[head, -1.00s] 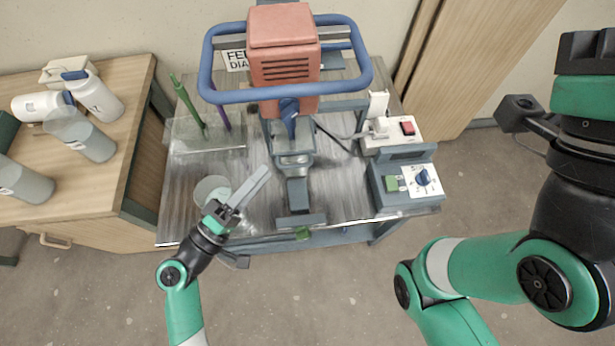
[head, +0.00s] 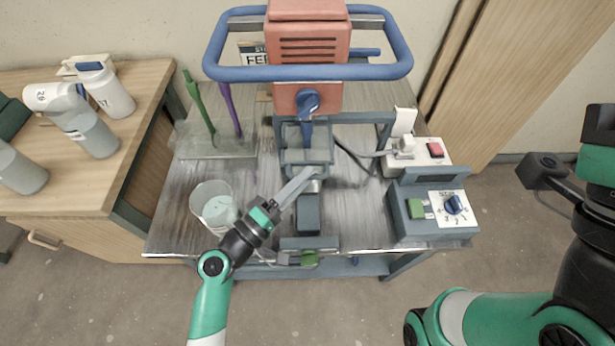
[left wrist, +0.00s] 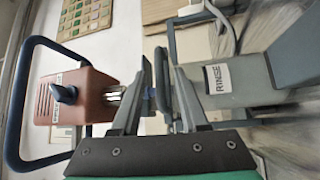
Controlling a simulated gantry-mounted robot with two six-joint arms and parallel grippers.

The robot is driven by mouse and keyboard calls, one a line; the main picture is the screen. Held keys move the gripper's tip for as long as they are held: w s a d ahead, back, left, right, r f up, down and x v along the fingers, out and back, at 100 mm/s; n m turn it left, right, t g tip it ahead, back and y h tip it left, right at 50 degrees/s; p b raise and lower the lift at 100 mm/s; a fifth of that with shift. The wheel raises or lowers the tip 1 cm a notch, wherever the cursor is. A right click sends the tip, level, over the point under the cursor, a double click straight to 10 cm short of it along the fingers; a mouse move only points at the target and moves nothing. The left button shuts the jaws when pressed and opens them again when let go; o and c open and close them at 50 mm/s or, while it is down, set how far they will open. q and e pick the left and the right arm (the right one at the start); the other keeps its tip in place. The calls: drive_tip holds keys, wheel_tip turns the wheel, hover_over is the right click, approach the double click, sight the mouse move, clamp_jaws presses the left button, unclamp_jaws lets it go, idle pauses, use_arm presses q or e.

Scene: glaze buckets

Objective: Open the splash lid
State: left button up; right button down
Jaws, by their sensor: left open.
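The grey tank labelled RINSE (left wrist: 235,85) shows at the right in the left wrist view. A dark bar-like handle (left wrist: 162,85) beside it lies between my finger tips; I cannot tell whether they touch it. In the head view, the grey guard, which seems to be the splash lid (head: 307,157), stands under the red mixer motor (head: 307,45). My left gripper (head: 308,175) is open and reaches its front edge from the lower left. It also shows in the left wrist view (left wrist: 162,66). My right arm is at the right edge, its gripper out of sight.
A clear beaker (head: 213,207) stands just left of my left gripper on the metal cart top (head: 175,215). A grey control box with a blue dial (head: 433,207) is at the right. A rack with green and purple sticks (head: 215,140) is behind.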

use_arm(q)
drive_tip(key=shift+x, duration=0.9)
drive_tip(key=shift+s, duration=0.1)
clamp_jaws()
idle(0.7)
